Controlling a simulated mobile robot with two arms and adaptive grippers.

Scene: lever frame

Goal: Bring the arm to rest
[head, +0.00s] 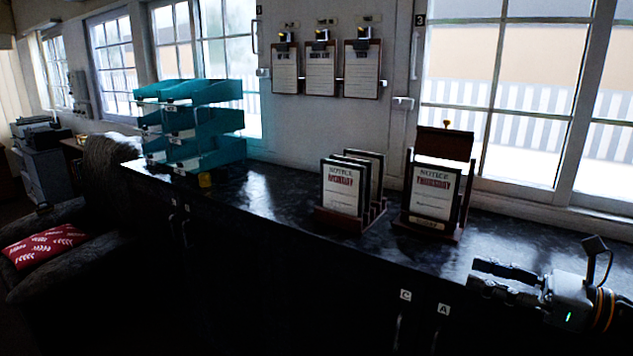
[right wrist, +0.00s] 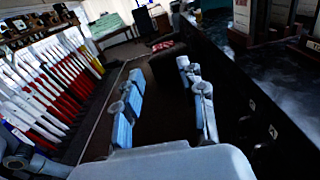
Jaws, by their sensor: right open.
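My right gripper (head: 474,275) is at the right end of the dark counter in the head view, its fingers pointing left. In the right wrist view its fingers (right wrist: 161,78) are apart, with nothing between them. My left gripper is in neither view. The lever frame shows at the left of the right wrist view as a row of several red and white levers (right wrist: 62,85). They stand apart from the gripper.
The dark counter (head: 270,208) carries teal trays (head: 200,125), a rack of notice boards (head: 345,190) and a stand with one notice (head: 432,195). Clipboards (head: 320,67) hang on the wall. An armchair with a red cushion (head: 45,245) stands left. The counter's front edge lies near the gripper.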

